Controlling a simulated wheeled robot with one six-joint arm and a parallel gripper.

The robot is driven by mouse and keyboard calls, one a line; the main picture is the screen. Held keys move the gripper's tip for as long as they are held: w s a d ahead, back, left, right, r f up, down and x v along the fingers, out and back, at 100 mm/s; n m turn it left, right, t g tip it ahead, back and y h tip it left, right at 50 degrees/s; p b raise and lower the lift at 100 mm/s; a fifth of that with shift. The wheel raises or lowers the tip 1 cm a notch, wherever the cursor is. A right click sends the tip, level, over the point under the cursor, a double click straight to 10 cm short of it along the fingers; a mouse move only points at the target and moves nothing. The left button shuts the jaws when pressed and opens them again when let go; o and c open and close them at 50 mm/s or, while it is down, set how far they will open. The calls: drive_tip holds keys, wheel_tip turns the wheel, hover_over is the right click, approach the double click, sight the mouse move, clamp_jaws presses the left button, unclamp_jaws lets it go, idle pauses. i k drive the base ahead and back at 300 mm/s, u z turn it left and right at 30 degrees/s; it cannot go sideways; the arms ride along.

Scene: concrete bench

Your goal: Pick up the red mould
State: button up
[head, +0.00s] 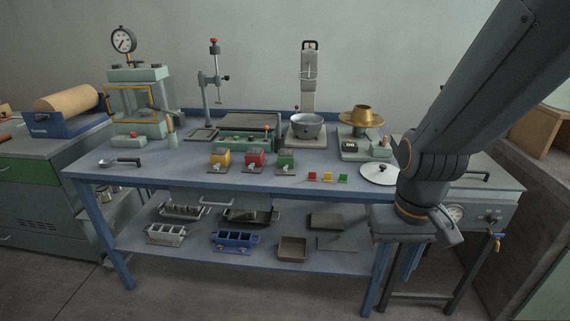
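The red mould (254,161) is a small box-shaped mould with a dark top and a light fitting on its front. It stands upright on the blue-framed bench, between a yellow mould (220,161) and a green mould (286,162). The end of my arm, with my gripper (430,226), hangs at the right end of the bench, well right of the red mould and apart from it. The fingers cannot be made out, so whether they are open or shut is unclear.
Small red, yellow and green tags (327,177) lie right of the moulds. Behind are a green tray-like device (245,144) and a scale with a metal bowl (307,127). A round white lid (379,174) lies near my arm. The bench's front left is mostly clear around a scoop (120,162).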

sight(254, 160)
drive_tip(key=k, duration=0.65)
drive_tip(key=u, duration=0.6)
drive_tip(key=i, duration=0.65)
drive_tip(key=u, duration=0.85)
drive_tip(key=i, duration=1.4)
drive_tip(key=z, duration=1.05)
drive_tip(key=i, duration=0.55)
drive_tip(key=z, duration=0.55)
